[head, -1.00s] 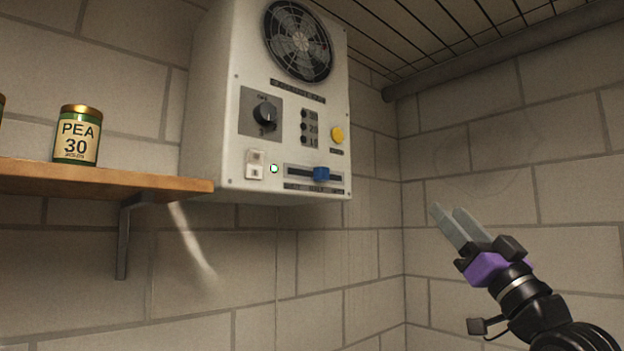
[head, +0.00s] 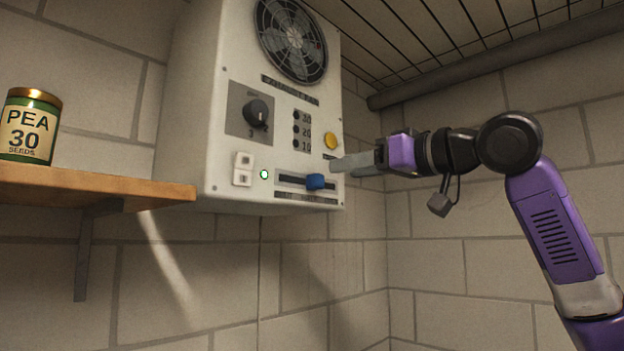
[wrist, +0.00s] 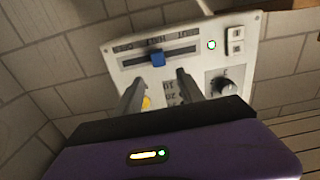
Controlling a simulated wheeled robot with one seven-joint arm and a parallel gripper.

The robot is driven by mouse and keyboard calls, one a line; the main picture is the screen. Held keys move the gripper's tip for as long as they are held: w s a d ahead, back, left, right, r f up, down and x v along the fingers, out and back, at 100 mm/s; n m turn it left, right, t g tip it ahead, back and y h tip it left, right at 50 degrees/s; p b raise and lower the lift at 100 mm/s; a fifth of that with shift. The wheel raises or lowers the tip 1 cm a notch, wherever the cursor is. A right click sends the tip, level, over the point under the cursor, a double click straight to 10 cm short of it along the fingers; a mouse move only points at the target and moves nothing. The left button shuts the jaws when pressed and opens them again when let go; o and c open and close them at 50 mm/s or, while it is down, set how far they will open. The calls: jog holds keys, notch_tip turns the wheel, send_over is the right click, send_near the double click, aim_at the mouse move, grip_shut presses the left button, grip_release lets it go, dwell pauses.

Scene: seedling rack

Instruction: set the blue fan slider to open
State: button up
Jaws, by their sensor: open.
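The blue fan slider (head: 315,181) sits in a dark horizontal slot on the lower front of the white fan control box (head: 222,150), right of the slot's middle in the head view. In the wrist view the blue slider (wrist: 158,59) shows upside down, just beyond and between my fingertips. The labels along the slot are too blurred to read surely. My gripper (head: 350,165) is open and empty, its fingers pointing left toward the box, close to the slider's right. It also shows in the wrist view (wrist: 158,82), with a gap between its fingers.
A dial (head: 257,113), a yellow button (head: 330,141), a white rocker switch (head: 242,169) and a small green lamp (head: 264,174) are on the panel. A wooden shelf (head: 90,183) with a pea seed tin (head: 30,125) stands left. Right of the box is open space before the wall.

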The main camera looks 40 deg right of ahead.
aim_at(320, 177)
jog(key=shift+w+a+f+p, duration=0.15)
jog(key=shift+w+p, duration=0.6)
jog(key=shift+w, duration=1.2)
jog(key=shift+w+d+f+p, duration=0.15)
jog(key=shift+w+p, duration=0.55)
jog(key=shift+w, duration=1.25)
jog(key=shift+a, duration=0.1)
grip_shut()
